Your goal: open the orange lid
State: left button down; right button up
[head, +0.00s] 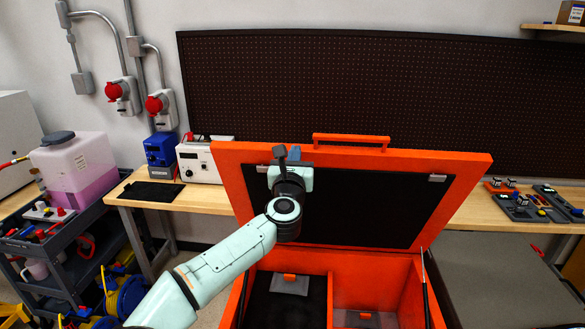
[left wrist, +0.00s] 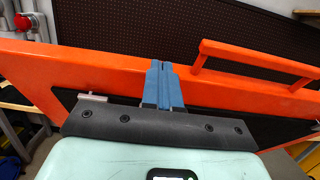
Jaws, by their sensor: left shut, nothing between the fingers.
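The orange lid (head: 461,163) stands raised and tilted back behind the orange box (head: 373,264), its dark inner panel facing me. Its orange handle (head: 351,138) is on the upper edge, and it also shows in the left wrist view (left wrist: 258,62). My left gripper (head: 294,153) is in front of the lid's inner side, near the upper edge, left of the handle. In the left wrist view its blue fingers (left wrist: 163,85) are shut together with nothing between them, against or just in front of the lid's rim; I cannot tell if they touch. My right gripper is not in view.
The open box shows compartments with grey, orange-tabbed parts (head: 289,284). A workbench (head: 190,199) with a white power unit (head: 201,160) stands behind at left. A dark cart (head: 60,246) with a pink-filled container (head: 76,172) is at far left. A grey surface (head: 500,280) lies right of the box.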

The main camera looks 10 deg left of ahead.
pick_arm(q)
jog(key=shift+w+r+p, duration=0.2)
jog(key=shift+w+r, duration=0.05)
jog(key=shift+w, duration=0.3)
jog(key=shift+w+r+p, duration=0.15)
jog(key=shift+w+r, duration=0.1)
jog(key=shift+w, duration=0.3)
jog(key=shift+s, duration=0.1)
